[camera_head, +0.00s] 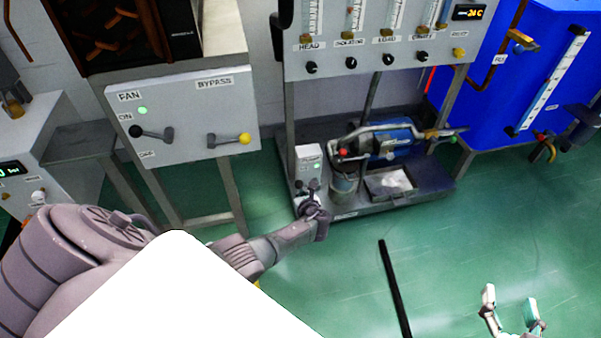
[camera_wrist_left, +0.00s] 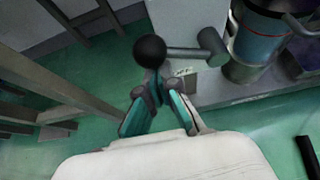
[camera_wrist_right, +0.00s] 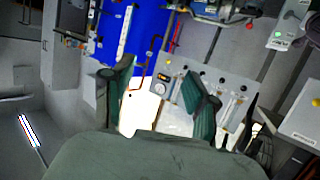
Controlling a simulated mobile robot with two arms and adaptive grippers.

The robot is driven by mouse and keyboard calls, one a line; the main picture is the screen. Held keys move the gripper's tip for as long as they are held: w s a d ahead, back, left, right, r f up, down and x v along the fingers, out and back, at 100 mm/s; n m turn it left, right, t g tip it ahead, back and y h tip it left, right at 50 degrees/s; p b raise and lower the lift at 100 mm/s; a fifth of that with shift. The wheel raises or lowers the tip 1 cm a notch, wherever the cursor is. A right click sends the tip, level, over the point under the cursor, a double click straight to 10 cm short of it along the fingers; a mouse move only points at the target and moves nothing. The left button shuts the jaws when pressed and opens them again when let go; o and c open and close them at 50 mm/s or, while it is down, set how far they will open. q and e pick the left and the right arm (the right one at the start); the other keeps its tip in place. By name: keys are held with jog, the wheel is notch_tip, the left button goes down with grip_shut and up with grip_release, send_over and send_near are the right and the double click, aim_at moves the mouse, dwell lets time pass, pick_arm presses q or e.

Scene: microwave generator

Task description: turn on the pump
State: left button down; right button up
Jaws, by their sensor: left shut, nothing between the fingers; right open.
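The blue pump (camera_head: 392,140) sits on a low dark skid. To its left is a small grey switch box (camera_head: 307,157) with a green lamp (camera_head: 317,166). In the left wrist view its lever has a black ball knob (camera_wrist_left: 150,51) pointing left from a grey pivot (camera_wrist_left: 211,46). A partly hidden label that seems to read OFF (camera_wrist_left: 183,72) is below the lever. My left gripper (camera_head: 314,207) is shut and empty, with its fingertips (camera_wrist_left: 152,82) right at the knob; contact is unclear. My right gripper (camera_head: 512,304) is open and empty, far from the box.
The fan box (camera_head: 185,115) with two levers stands at left. A flowmeter panel (camera_head: 380,55) with several knobs overhangs the pump. A blue tank (camera_head: 520,70) is at right. A black bar (camera_head: 394,287) crosses the otherwise clear green floor in front.

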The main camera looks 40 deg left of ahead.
pick_arm(q)
jog(key=shift+w+r+p, duration=0.1)
jog(key=shift+r+p, duration=0.2)
jog(key=shift+r, duration=0.1)
pick_arm(e)
jog(key=shift+s+d+f+g+h, duration=0.15)
jog(key=shift+s+f+g, duration=0.2)
jog(key=shift+f, duration=0.2)
jog(key=shift+s+d+f+g+h, duration=0.1)
jog(key=shift+s+d+f+g, duration=0.15)
jog(key=shift+f+g, duration=0.2)
jog(key=shift+s+d+f+g+h, duration=0.1)
jog(key=shift+s+f+g, duration=0.25)
jog(key=shift+f, duration=0.25)
pick_arm(q)
jog(key=shift+f, duration=0.1)
